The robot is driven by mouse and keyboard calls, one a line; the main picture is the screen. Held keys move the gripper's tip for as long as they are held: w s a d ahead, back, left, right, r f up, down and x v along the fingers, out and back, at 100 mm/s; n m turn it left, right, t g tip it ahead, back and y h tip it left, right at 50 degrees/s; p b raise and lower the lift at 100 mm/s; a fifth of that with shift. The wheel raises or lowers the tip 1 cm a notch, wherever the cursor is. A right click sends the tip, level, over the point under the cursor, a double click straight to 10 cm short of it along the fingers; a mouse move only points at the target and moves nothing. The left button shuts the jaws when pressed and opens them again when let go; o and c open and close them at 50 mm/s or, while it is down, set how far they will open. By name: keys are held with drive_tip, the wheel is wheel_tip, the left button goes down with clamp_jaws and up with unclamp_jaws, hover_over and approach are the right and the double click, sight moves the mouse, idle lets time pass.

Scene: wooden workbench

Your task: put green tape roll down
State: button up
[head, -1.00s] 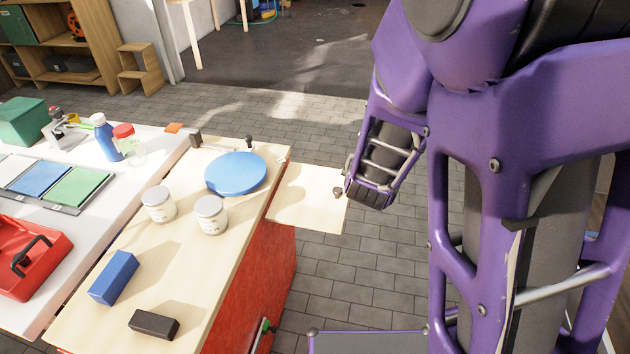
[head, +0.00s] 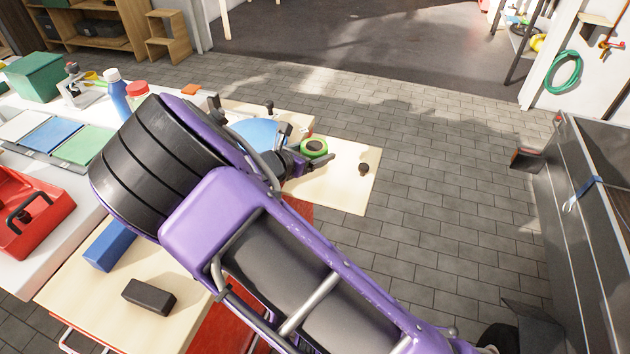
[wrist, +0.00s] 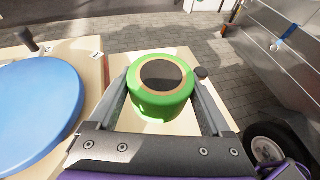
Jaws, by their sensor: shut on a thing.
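The green tape roll (wrist: 160,86) is a thick green ring with a brown core and a dark centre. In the wrist view it sits between the two fingers of my gripper (wrist: 166,95), which is shut on it. In the head view the tape roll (head: 314,147) shows at the tip of my gripper (head: 306,160), over the pale wooden side board (head: 345,185). I cannot tell whether the roll touches the board. My arm hides part of the bench behind it.
A blue round disc (wrist: 35,105) lies left of the gripper. A small dark knob (head: 363,169) stands on the board near its right side. A blue block (head: 109,246) and a black block (head: 149,296) lie on the bench. Paved floor lies beyond the board.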

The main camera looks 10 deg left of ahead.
sight(315, 182)
wheel_tip(315, 182, down, 8)
drive_tip(key=shift+r+b, duration=0.1)
drive_tip(key=shift+b, duration=0.55)
drive_tip(key=o, duration=1.2)
drive_tip(key=shift+f, duration=0.2)
drive_tip(key=shift+s+r, duration=0.1)
drive_tip(key=shift+r, duration=0.15)
drive_tip(key=p+v, duration=0.1)
drive_tip(key=v, duration=1)
drive_tip(key=shift+s+a+r+p, duration=0.15)
drive_tip(key=shift+s+p, duration=0.1)
drive_tip(key=shift+p, duration=0.15)
